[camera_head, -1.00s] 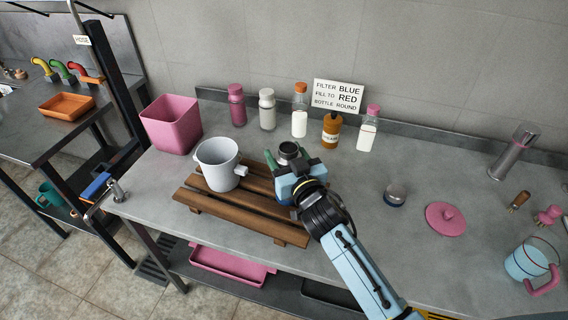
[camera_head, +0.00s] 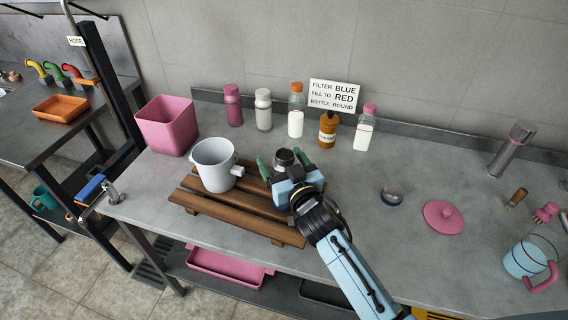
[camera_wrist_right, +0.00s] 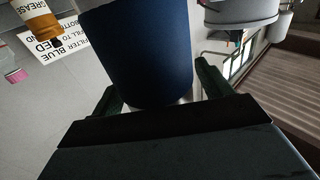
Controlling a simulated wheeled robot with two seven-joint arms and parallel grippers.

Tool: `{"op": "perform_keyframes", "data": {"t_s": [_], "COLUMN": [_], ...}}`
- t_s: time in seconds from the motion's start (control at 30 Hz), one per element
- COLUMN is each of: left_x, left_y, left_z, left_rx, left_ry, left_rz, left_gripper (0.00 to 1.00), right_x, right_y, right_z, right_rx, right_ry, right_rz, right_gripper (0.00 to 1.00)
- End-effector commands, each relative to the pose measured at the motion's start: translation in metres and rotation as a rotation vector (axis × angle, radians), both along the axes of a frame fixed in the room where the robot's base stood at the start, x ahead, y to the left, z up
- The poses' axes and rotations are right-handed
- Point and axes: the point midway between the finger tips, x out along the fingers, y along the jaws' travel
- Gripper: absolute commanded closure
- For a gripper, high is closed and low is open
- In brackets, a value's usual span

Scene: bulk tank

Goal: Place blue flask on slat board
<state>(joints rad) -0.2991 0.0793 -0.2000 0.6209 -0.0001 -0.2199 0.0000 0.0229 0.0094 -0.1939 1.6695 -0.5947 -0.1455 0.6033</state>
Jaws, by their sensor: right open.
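The board also shows in the wrist view (camera_wrist_right: 300,65). My left gripper is not in view.
A grey-white pot (camera_head: 217,166) stands on the left part of the board. A pink bin (camera_head: 167,128) is to the left, several bottles and a sign (camera_head: 335,95) are behind. A small lidded jar (camera_head: 392,196) and pink lid (camera_head: 443,216) lie right, with bare counter around them.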

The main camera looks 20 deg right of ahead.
Motion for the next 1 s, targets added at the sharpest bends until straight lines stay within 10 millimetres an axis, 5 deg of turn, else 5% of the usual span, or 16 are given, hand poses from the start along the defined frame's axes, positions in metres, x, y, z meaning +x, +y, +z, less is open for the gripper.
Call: {"op": "perform_keyframes", "data": {"t_s": [0.17, 0.7, 1.0], "left_x": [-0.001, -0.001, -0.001], "left_y": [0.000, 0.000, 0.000], "left_z": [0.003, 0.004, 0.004], "left_rx": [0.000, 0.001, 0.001], "left_ry": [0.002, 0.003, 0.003], "left_rz": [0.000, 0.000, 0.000], "left_gripper": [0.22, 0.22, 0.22], "right_x": [-0.010, -0.107, -0.120], "right_y": [-0.001, -0.012, -0.014], "right_z": [0.003, 0.002, 0.003], "right_rx": [0.000, 0.001, 0.000], "right_ry": [0.001, 0.001, 0.000], "right_rz": [0.000, 0.000, -0.001], "right_gripper": [0.22, 0.22, 0.22]}}
